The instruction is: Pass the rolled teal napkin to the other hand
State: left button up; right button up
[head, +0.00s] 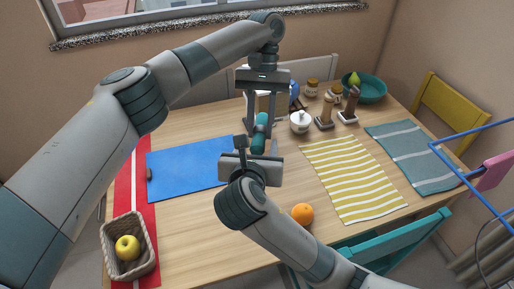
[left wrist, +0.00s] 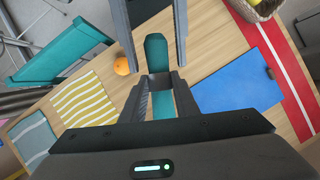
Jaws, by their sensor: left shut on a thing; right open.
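The rolled teal napkin (head: 261,126) is held upright above the table. My left gripper (head: 262,114) reaches down from above and is shut on its upper part. My right gripper (head: 258,143) points up from below, open, with its fingers on either side of the napkin's lower part. In the left wrist view the napkin (left wrist: 157,50) runs away from my left gripper (left wrist: 160,85) and stands between the fingers of my right gripper (left wrist: 152,45), with gaps showing on both sides. The napkin's lowest end is partly hidden in the head view.
The wooden table (head: 190,215) holds a blue mat (head: 190,168), a yellow-striped cloth (head: 352,178), a grey-teal cloth (head: 410,155) and an orange (head: 302,213). A basket (head: 112,235) with a yellow apple (head: 127,248) sits front left. A white pot (head: 299,122), mills and a teal bowl (head: 372,93) stand behind.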

aim_at(262, 120)
jog(key=c, duration=1.1)
pick_arm(q)
jog(key=o, duration=1.1)
jog(key=shift+o, duration=0.2)
jog(key=shift+r, duration=0.1)
jog(key=shift+v, duration=3.65)
jog(key=shift+w, duration=0.1)
